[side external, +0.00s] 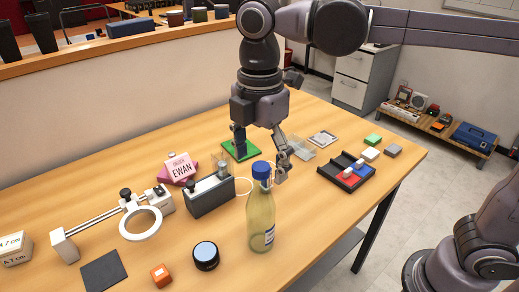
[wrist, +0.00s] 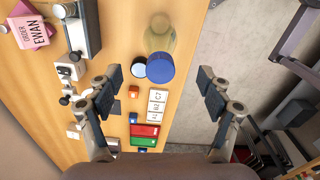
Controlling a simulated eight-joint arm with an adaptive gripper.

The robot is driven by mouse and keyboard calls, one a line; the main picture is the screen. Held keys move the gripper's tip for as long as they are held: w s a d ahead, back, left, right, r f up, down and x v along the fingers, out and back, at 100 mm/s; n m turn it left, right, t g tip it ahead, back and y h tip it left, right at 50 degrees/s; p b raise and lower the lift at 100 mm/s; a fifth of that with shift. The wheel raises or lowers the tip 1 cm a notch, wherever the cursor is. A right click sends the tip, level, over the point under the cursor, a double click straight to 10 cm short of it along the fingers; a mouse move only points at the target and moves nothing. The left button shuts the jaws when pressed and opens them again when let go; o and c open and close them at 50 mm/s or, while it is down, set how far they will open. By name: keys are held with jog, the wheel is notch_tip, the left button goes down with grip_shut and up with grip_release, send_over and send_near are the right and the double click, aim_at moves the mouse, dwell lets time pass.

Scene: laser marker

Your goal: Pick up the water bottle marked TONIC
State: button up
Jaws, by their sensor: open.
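A pale yellow-green bottle (side external: 260,218) with a blue cap stands upright near the front of the wooden table in the side external view. It carries a small white label whose text I cannot read. In the wrist view the bottle (wrist: 161,38) shows from above, with its blue cap (wrist: 160,68) between the two fingers and a little ahead of them. My gripper (side external: 261,162) is open and empty, behind and above the bottle; its fingers point down. It also shows in the wrist view (wrist: 159,82), with a finger on each side.
A magnifier stand (side external: 140,222), a dark round puck (side external: 206,257) and an orange cube (side external: 161,275) lie left of the bottle. A dark box (side external: 210,194) stands close to its left. A black compartment tray (side external: 345,172) holds coloured blocks at right. The table edge is close.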

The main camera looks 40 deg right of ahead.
aim_at(261, 192)
jog(key=shift+d+f, duration=0.1)
jog(key=shift+f, duration=4.1)
grip_shut()
